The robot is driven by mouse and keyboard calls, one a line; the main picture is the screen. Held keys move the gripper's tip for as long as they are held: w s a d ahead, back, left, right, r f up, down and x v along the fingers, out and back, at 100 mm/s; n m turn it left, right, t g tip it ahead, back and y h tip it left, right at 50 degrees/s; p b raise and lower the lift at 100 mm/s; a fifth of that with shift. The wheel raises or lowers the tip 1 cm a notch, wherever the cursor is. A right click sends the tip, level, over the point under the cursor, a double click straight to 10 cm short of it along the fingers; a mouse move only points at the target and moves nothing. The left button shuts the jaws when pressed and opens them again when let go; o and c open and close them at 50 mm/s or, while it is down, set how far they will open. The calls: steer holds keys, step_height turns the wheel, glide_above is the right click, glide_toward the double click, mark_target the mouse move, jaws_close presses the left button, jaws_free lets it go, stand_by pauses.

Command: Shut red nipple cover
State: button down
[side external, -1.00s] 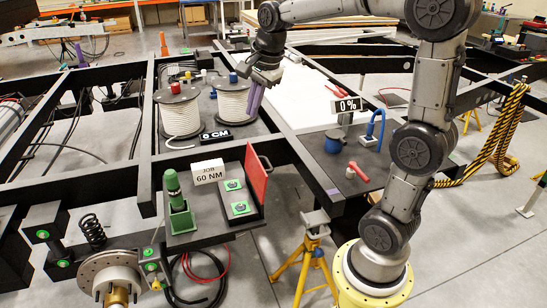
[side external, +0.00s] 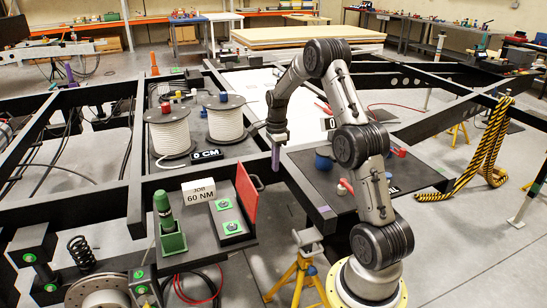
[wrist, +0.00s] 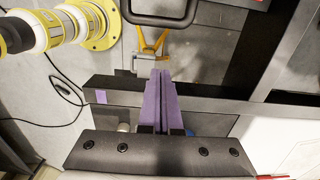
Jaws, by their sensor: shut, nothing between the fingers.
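The red cover (side external: 246,197) stands upright, open, along the right edge of a black plate (side external: 231,225). The plate carries two fittings on green squares (side external: 224,204), which are uncovered. My gripper (side external: 275,168) points down with its purple fingers shut and empty. In the side view it is just right of and above the cover's top edge; I cannot tell whether they touch. In the wrist view the shut purple fingers (wrist: 160,73) point towards a yellow stand, and no red cover can be made out clearly between or beside them.
A green tool in a holder (side external: 170,226) and a "60 NM" sign (side external: 198,190) stand left of the plate. Two cable spools (side external: 168,133) stand behind. A black chassis beam (side external: 290,182) runs right of the cover, with a yellow stand (side external: 297,272) below.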

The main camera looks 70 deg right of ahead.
steer(key=shift+w+a+f, duration=0.45)
steer(key=shift+f, duration=0.2)
steer(key=shift+w+a+f, duration=0.45)
steer(key=shift+a+f, duration=0.05)
steer(key=shift+f, duration=0.2)
steer(key=shift+w+a+f, duration=0.45)
steer(key=shift+f, duration=0.2)
steer(key=shift+a+r, duration=0.1)
steer(key=shift+w+a+r+g+h, duration=0.15)
steer(key=shift+w+g+h, duration=0.05)
steer(key=shift+g+h, duration=0.1)
steer(key=shift+w+a+r, duration=0.15)
steer(key=shift+w, duration=0.05)
